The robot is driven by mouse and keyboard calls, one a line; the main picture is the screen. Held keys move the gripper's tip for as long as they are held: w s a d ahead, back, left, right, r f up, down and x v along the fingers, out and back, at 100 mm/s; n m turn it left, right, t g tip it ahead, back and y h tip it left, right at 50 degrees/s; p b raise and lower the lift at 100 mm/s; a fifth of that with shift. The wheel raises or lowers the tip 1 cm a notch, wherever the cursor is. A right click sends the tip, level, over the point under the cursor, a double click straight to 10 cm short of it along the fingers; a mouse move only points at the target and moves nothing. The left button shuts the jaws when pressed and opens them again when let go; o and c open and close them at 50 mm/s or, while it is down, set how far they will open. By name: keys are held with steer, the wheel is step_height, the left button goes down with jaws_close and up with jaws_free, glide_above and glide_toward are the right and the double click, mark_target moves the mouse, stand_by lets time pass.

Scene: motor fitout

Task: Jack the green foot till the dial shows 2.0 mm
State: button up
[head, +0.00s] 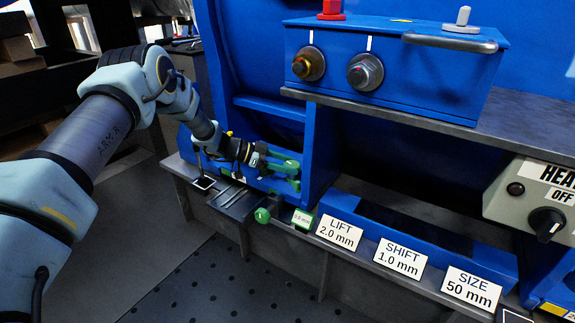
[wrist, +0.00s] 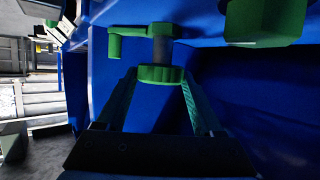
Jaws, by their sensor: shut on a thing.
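The green jack foot (head: 290,168) is at the blue machine's base in the head view. In the wrist view its green knurled collar (wrist: 160,73) sits on a dark threaded stem, with a green crank-like arm (wrist: 128,31) beyond it. My gripper (wrist: 160,78) has one finger on each side of the collar and is shut on it. In the head view my gripper (head: 262,158) reaches the foot from the left. A small green-framed readout (head: 302,219) stands below the foot; its figures are too small to read surely. A card reads LIFT 2.0 mm (head: 339,231).
Cards for SHIFT 1.0 mm (head: 400,257) and SIZE 50 mm (head: 472,288) stand along the front rail. A round green knob (head: 262,215) is left of the readout. A blue box with two knobs (head: 390,70) overhangs at upper right. A green block (wrist: 265,20) is close in the wrist view.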

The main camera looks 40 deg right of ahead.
steer(key=shift+f+m+g+y, duration=0.1)
steer(key=shift+m+g+y, duration=0.3)
steer(key=shift+m+g, duration=0.2)
steer(key=o, duration=1.4)
steer(key=shift+w, duration=0.15)
steer(key=p+v, duration=0.1)
steer(key=v, duration=0.9)
steer(key=shift+w+a, duration=0.1)
steer(key=shift+a, duration=0.1)
